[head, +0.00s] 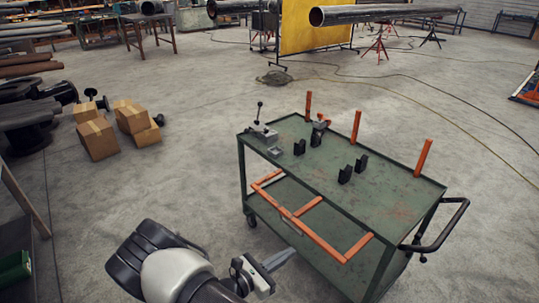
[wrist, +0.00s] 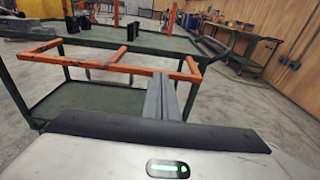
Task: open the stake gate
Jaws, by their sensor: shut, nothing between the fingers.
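The stake gate (head: 323,244) is an orange frame of one long rail and three short bars on the near long side of the green cart (head: 405,190). It is swung down, its long rail below the cart's top edge and standing out from it. A small grey piece sits on the rail's middle. The gate also shows across the wrist view (wrist: 95,63). My gripper (head: 290,253) is shut and empty, just on the near side of the rail. In the wrist view its fingers (wrist: 160,92) overlap the rail's right part; I cannot tell whether they touch.
Three orange stakes (head: 356,125) stand along the cart's far edge. Black V-shaped blocks (head: 345,174) and a grey clamp with a lever (head: 264,133) are on its top. A black push handle (head: 440,232) juts out at the right. Cardboard boxes (head: 98,139) lie left; floor between is clear.

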